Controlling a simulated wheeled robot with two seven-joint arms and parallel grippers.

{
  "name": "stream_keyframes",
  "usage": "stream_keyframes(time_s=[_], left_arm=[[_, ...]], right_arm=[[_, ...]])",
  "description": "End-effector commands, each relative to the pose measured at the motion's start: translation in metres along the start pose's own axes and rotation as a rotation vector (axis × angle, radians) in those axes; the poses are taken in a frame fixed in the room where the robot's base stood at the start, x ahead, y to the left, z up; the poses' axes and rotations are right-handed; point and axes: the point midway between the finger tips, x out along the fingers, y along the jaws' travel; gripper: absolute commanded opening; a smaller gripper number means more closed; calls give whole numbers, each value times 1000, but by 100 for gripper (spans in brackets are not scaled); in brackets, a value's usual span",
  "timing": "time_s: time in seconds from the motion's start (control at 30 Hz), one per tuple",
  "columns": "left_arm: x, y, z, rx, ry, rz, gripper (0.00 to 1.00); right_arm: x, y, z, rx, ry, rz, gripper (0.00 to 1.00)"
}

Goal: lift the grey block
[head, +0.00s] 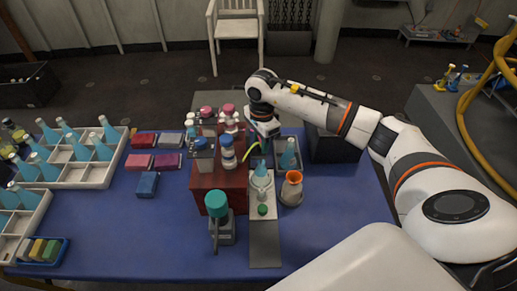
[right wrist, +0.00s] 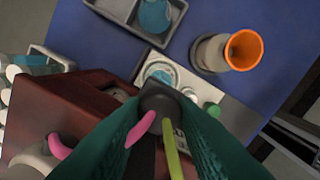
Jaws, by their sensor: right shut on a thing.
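A light grey block (head: 170,138) lies flat on the blue table, left of the dark red box, among several coloured blocks. My right gripper (head: 264,143) is well to the right of it, above the table beside the red box. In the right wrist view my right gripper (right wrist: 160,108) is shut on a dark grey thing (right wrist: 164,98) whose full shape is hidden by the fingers. A pink curved piece (right wrist: 140,128) and a yellow-green curved piece (right wrist: 171,148) show between the fingers; I cannot tell what they belong to. My left gripper is not in view.
The dark red box (head: 207,177) with bottles stands between. An orange-rimmed beaker (head: 291,188) stands right.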

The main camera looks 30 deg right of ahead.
Motion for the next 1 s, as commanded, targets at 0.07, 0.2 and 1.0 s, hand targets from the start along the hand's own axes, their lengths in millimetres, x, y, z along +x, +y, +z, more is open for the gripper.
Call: stream_keyframes(time_s=[0.07,0.2,1.0], left_arm=[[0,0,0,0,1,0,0],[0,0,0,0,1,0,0],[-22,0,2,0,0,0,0]], right_arm=[[0,0,0,0,0,0,13],[0,0,0,0,0,1,13],[-37,0,0,1,-1,3,13]])
